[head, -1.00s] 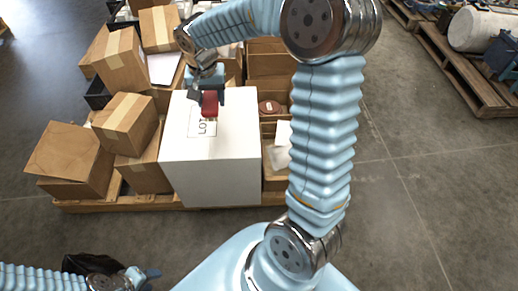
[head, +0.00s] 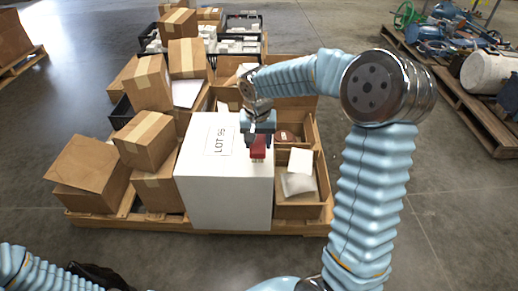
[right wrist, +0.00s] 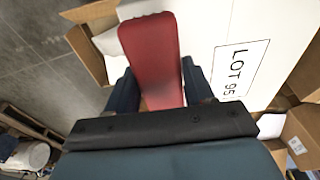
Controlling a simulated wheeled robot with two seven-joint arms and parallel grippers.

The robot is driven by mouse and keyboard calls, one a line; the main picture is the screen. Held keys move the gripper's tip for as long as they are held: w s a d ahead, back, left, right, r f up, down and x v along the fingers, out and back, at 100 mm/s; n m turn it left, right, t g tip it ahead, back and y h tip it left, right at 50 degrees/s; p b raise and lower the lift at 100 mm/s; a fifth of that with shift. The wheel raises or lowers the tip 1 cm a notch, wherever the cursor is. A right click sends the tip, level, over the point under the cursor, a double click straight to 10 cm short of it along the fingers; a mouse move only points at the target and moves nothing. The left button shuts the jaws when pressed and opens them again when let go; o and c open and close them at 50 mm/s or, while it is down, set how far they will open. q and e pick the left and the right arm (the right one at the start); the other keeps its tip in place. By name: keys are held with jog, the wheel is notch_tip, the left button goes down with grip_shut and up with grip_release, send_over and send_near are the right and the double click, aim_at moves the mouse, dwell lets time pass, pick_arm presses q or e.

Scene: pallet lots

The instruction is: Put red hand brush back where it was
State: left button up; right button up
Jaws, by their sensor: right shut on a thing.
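The red hand brush (head: 258,147) is in my right gripper (head: 258,140), above the right edge of a white box. In the right wrist view the brush (right wrist: 152,55) sits between the two fingers, its far end pointing away from the gripper. The white box (head: 222,190) carries a label reading LOT 95 (right wrist: 238,70). The brush overlaps the box in the head view; I cannot tell whether it touches. My left arm shows at the lower left of the head view, but its gripper is out of frame.
Cardboard boxes (head: 145,138) are stacked left of the white box. A reddish-brown round thing (head: 287,136) lies behind. Bare floor is in front.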

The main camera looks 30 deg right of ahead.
aim_at(258, 136)
jog(key=shift+w+d+f, duration=0.25)
jog(key=shift+w+f, duration=0.15)
jog(key=shift+f, duration=0.15)
jog(key=shift+w+d+f, duration=0.25)
jog(key=shift+w+f, duration=0.15)
jog(key=shift+f, duration=0.15)
jog(key=shift+w+d+f, duration=0.1)
jog(key=shift+w+f, duration=0.05)
jog(key=shift+f, duration=0.85)
jog(key=shift+w+d+f, duration=0.1)
jog(key=shift+f, duration=0.9)
jog(key=o, duration=0.9)
jog(key=shift+o, duration=0.2)
jog(key=r, duration=0.4)
jog(key=s+r, duration=0.1)
jog(key=r, duration=0.3)
jog(key=a+r, duration=0.1)
jog(key=r, duration=0.3)
jog(key=shift+s+r+p, duration=0.1)
jog(key=shift+s+p, duration=0.05)
jog(key=shift+p, duration=0.25)
